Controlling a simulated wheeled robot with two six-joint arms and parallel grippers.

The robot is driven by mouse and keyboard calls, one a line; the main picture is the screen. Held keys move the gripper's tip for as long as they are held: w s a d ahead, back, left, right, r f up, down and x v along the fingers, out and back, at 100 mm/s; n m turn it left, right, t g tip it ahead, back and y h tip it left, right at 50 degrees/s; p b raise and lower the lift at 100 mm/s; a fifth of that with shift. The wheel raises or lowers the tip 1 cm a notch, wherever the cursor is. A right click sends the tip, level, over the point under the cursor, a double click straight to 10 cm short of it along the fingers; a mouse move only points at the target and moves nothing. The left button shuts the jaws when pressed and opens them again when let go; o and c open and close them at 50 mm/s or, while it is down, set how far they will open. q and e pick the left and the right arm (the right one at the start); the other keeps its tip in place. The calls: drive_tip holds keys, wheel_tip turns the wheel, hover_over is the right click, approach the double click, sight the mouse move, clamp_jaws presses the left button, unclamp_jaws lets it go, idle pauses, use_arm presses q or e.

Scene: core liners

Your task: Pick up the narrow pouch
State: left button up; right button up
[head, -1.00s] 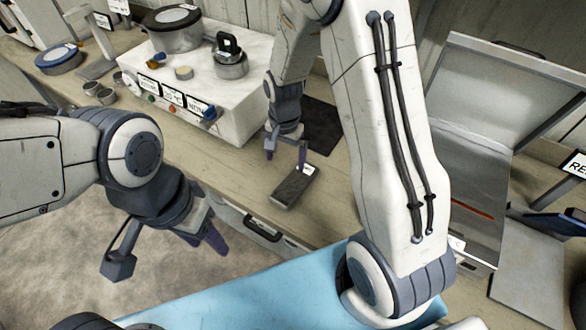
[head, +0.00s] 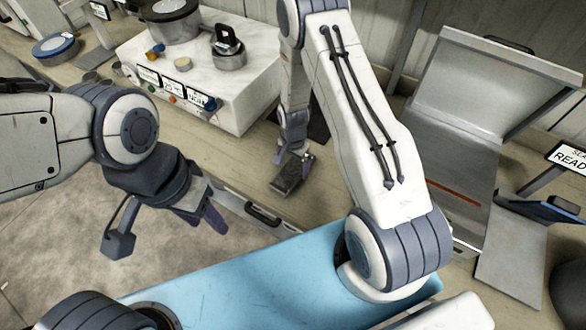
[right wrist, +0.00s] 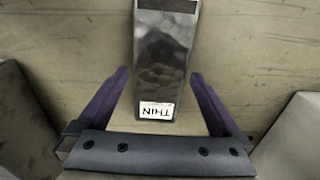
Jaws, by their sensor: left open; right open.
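The narrow pouch (head: 288,178) is dark and flat and lies on the bench top near its front edge. In the right wrist view the pouch (right wrist: 160,60) has a white label reading THIN at its near end. My right gripper (head: 293,158) is open at the pouch. In the right wrist view its purple fingers (right wrist: 158,95) stand on either side of the labelled end, with a gap on both sides. My left gripper (head: 205,213) is open and empty, in front of the bench over the floor, away from the pouch.
A white machine (head: 200,75) with buttons and small displays stands on the bench behind and left of the pouch. A metal sealer-like device (head: 450,150) with a raised lid stands at right. A drawer handle (head: 262,213) is on the bench front. The bench around the pouch is clear.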

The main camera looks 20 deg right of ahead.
drive_tip(key=shift+f, duration=0.6)
drive_tip(key=c, duration=1.2)
drive_tip(key=shift+r, duration=0.2)
